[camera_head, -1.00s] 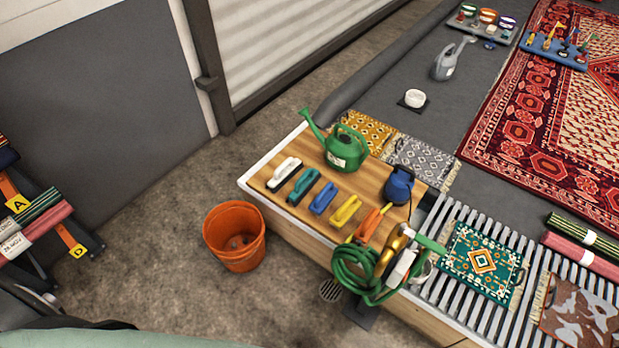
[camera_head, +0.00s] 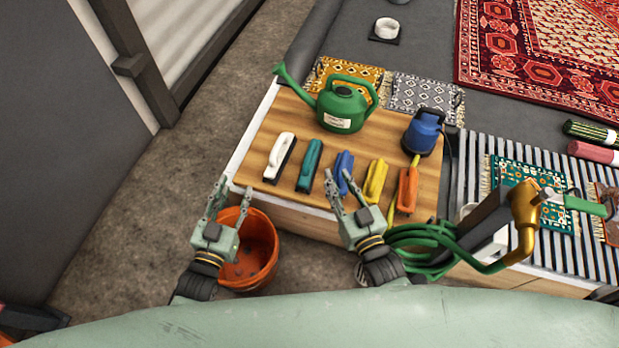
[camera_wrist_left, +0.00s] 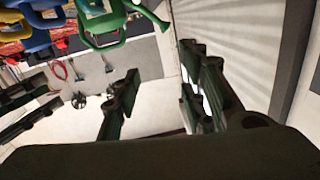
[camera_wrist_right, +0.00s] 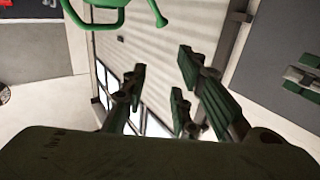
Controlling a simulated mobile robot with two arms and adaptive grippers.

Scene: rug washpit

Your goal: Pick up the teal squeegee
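The teal squeegee (camera_head: 309,165) lies on the wooden bench top (camera_head: 262,178) in the head view, second from the left in a row of squeegees. A white one (camera_head: 280,157) is on its left and a blue one (camera_head: 343,170) on its right. My left gripper (camera_head: 218,197) is open and empty, in front of and left of the bench; its spread fingers show in the left wrist view (camera_wrist_left: 160,90). My right gripper (camera_head: 347,195) is open at the bench's front edge, its fingers overlapping the blue squeegee in the picture. It also shows open in the right wrist view (camera_wrist_right: 162,80).
A green watering can (camera_head: 343,110) and a blue pump-like item (camera_head: 423,133) stand behind the row. Yellow (camera_head: 375,181) and orange (camera_head: 406,190) tools lie to the right. An orange bucket (camera_head: 257,255) stands on the floor below. A green hose (camera_head: 425,240) and brass tap (camera_head: 524,205) are at right.

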